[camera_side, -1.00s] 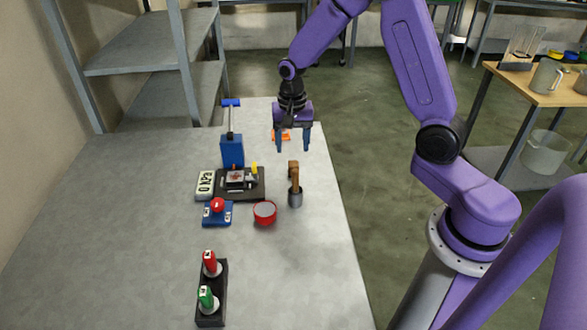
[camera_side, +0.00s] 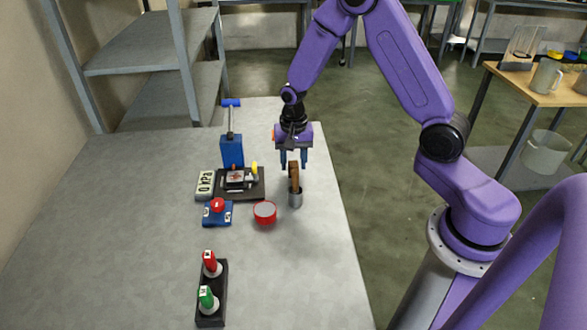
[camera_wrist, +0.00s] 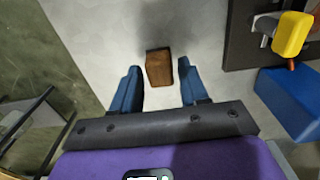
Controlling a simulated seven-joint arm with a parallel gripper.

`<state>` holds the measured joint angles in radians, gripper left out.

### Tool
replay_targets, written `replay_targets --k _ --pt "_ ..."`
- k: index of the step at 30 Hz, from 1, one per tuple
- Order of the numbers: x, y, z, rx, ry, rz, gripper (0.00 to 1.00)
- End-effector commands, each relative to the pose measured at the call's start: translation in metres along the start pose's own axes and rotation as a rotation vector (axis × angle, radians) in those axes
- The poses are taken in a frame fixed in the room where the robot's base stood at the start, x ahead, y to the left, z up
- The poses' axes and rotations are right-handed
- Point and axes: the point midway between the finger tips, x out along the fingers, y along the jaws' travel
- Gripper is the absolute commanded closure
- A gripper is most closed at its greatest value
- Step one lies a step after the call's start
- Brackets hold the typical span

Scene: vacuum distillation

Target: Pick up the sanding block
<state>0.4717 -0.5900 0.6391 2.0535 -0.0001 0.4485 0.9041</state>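A brown wooden piece (camera_side: 294,172), which I take for the sanding block, stands upright near the right edge of the grey table in the side view. A small grey cylinder (camera_side: 296,199) shows at its lower end; I cannot tell whether they are joined. My gripper (camera_side: 294,163) points down at its upper part, with the fingers apart. In the wrist view the brown piece (camera_wrist: 159,68) lies between the two blue fingertips (camera_wrist: 159,70), with a gap on each side. My gripper is open and holds nothing.
A red-rimmed bowl (camera_side: 265,212) stands just left of the grey cylinder. Further left are a black-based device (camera_side: 250,191), a blue base with a red knob (camera_side: 218,212) and a blue stand (camera_side: 232,152). A black holder (camera_side: 211,318) with red and green pieces is in front.

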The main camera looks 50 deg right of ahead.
Motion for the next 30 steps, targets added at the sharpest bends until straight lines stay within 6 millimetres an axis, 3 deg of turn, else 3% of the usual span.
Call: replay_targets --k 1,3,4,17,24,30 --pt "0.000 0.000 0.000 0.000 0.000 0.000 0.74" --pt "0.000 0.000 0.000 0.000 0.000 0.000 0.97" --pt "0.000 0.000 0.000 0.000 0.000 0.000 0.99" --pt "-0.006 -0.001 0.000 -0.001 0.001 -0.001 0.99" --pt "-0.034 -0.001 -0.001 0.000 0.003 -0.004 0.99" --pt "-0.063 0.017 0.019 -0.001 0.003 -0.003 0.99"
